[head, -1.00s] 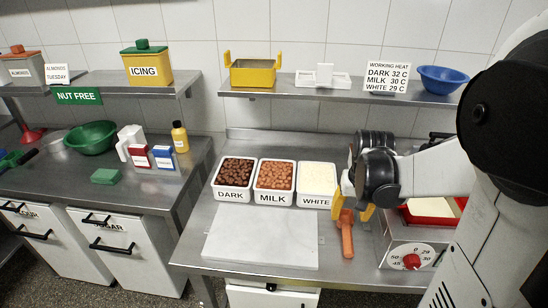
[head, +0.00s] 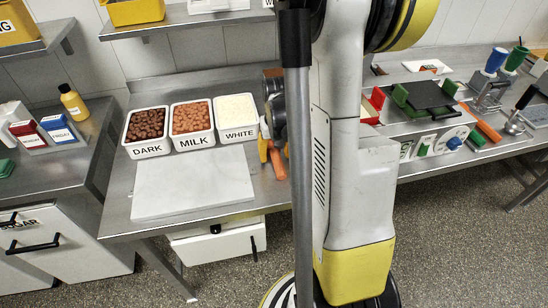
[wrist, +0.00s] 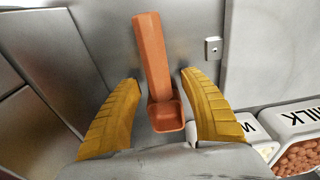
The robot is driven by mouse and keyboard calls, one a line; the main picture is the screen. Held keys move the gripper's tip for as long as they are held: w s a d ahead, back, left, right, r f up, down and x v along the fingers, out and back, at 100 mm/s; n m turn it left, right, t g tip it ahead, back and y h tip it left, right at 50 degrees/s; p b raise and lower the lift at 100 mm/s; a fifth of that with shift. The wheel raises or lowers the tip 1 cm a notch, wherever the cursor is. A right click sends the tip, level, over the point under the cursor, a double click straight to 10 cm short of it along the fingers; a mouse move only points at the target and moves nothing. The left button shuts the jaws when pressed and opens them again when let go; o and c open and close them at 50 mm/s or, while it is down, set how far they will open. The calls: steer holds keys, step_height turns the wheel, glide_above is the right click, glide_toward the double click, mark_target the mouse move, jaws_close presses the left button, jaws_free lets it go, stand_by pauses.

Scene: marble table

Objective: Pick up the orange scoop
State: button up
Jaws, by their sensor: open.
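The orange scoop (wrist: 152,60) lies between the two yellow fingers of my gripper (wrist: 160,82) in the wrist view. Its long handle points up the picture and its square bowl is nearest the palm. Gaps show on both sides of the scoop, so the fingers are open around it and not closed on it. In the head view the scoop (head: 278,163) shows on the steel table right of the white tub, beside my gripper (head: 266,150). My own arm and column hide much of the gripper there.
Tubs of dark (head: 146,124), milk (head: 191,122) and white (head: 235,117) chocolate stand left of the gripper. A pale marble slab (head: 190,187) lies in front of them. A red container (head: 372,106) and a black-topped appliance (head: 425,96) stand to the right.

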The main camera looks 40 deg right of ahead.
mark_target(275, 153)
steer(key=shift+f, duration=0.2)
steer(key=shift+c, duration=0.6)
jaws_close()
step_height(275, 153, up, 10)
steer(key=p, duration=0.4)
steer(key=c, duration=0.9)
jaws_free()
jaws_close()
